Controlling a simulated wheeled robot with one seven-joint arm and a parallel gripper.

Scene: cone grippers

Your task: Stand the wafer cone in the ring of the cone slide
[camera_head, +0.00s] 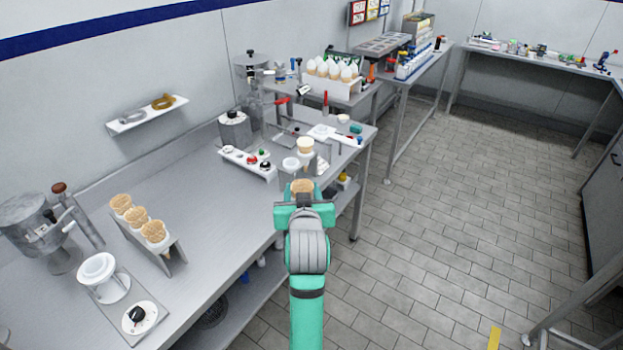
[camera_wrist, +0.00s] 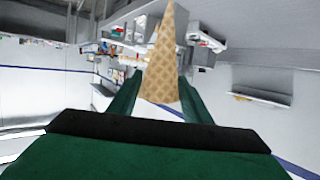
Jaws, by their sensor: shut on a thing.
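The wafer cone (camera_wrist: 163,68) is in my gripper, between two green fingers in the wrist view, its point toward the top of the picture. In the head view the tan top of the cone (camera_head: 302,186) shows just beyond my gripper (camera_head: 303,196), in front of the bench edge. A white ring (camera_head: 290,164) stands near that edge, a little beyond the held cone and apart from it. Next to it another cone (camera_head: 305,146) stands upright in a holder. I cannot tell for sure which part is the cone slide; my arm and gripper hide some of this area.
A rack (camera_head: 174,246) with 3 cones stands on the left of the bench, near a white ring stand (camera_head: 97,268) and a dial (camera_head: 137,316). A white strip with knobs (camera_head: 248,162) lies behind the ring. The middle of the bench (camera_head: 215,220) is clear.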

